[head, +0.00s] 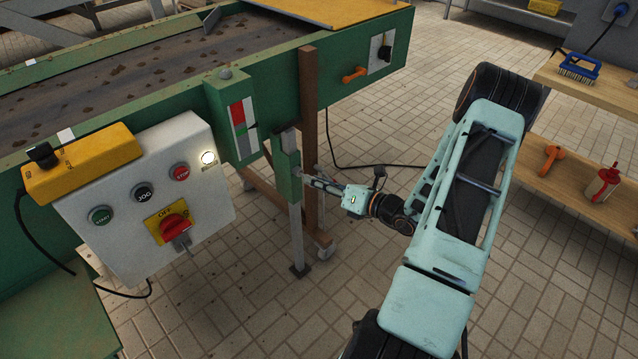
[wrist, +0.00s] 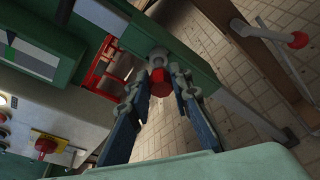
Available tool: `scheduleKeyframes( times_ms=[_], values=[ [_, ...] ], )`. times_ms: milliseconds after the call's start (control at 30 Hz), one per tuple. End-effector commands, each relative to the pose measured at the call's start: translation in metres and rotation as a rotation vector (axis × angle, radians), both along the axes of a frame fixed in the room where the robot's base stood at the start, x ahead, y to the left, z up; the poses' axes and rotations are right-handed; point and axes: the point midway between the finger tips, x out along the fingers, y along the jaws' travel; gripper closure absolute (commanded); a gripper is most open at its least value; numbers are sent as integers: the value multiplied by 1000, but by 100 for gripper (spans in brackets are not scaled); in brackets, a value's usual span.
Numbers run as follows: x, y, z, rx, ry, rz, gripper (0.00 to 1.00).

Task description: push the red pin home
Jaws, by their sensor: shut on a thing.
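The red pin (wrist: 160,84) shows in the wrist view as a short red cylinder between my fingertips. It sits in line with a grey round collar (wrist: 158,55) on the green leg sleeve (wrist: 172,38); how deep it is in the collar I cannot tell. My gripper (wrist: 158,92) is shut on the pin, one finger on each side. In the head view my gripper (head: 306,178) reaches left to the green sleeve (head: 285,165) on the conveyor's leg. The pin itself is too small or hidden there.
A white control box (head: 150,200) hangs on the conveyor's near side, left of the leg. A brown post (head: 308,130) stands just behind the sleeve.

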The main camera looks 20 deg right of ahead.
Motion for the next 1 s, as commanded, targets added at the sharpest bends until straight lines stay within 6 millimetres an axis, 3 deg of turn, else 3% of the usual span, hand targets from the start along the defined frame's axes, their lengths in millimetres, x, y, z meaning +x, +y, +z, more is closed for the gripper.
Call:
scheduleKeyframes(
  times_ms=[933,967,1000],
  values=[
    [22,8,0,0,-1,1,100],
    [23,8,0,0,-1,1,80],
    [22,8,0,0,0,0,76]
  ],
)
